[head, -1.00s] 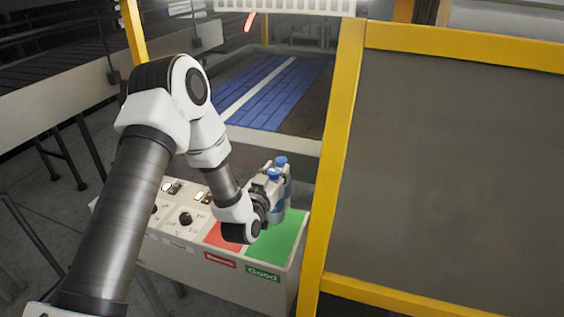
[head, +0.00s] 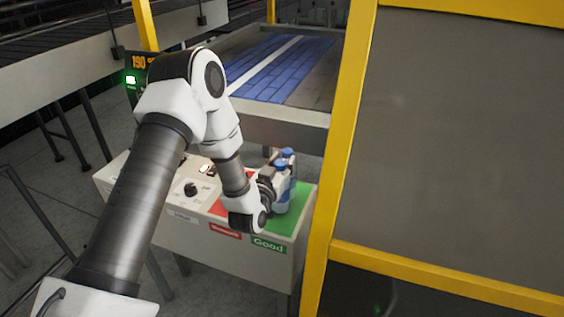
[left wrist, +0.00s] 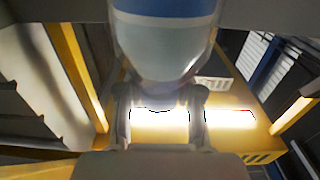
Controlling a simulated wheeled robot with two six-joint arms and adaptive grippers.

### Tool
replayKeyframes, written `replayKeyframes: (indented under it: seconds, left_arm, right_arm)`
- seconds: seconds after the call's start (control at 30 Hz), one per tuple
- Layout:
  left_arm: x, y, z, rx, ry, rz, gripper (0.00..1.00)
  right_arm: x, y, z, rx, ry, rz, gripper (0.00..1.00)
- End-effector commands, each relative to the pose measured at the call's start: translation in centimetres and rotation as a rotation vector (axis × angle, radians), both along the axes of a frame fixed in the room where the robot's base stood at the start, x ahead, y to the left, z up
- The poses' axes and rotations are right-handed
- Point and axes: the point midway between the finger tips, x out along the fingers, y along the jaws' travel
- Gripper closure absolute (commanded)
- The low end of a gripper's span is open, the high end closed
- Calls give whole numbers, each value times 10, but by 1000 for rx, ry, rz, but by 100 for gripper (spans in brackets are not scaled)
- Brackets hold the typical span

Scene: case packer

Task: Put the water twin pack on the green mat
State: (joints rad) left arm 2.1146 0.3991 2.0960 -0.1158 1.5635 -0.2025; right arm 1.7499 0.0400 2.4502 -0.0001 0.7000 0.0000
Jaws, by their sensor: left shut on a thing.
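The water twin pack (head: 283,190) shows as clear bottles with blue caps, upright over the green mat (head: 301,204) on the control box. The left wrist view shows one bottle (left wrist: 165,45) close up, with a blue band. My left gripper (head: 272,187) is shut on the pack from its left side, and its fingers show in the left wrist view (left wrist: 162,97). The arm and gripper partly hide the pack and the mat's left part. I cannot tell whether the pack's base touches the mat. My right gripper is not in view.
A red mat (head: 219,207) lies left of the green one, beside a panel with a black knob (head: 190,190). A yellow frame post (head: 341,150) stands close on the right with a grey panel (head: 460,140). A blue-slatted conveyor (head: 270,75) lies behind.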

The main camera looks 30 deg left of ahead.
Motion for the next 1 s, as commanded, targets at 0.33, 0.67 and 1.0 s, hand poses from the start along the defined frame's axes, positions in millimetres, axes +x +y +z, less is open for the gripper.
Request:
replayKeyframes:
  seconds: [0.33,0.67,1.0]
  left_arm:
    - [0,0,-4,1,-3,0,100]
    - [0,0,-10,1,-3,0,61]
    - [0,0,-11,0,2,0,35]
  right_arm:
    - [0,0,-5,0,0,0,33]
    - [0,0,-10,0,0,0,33]
    - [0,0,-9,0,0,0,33]
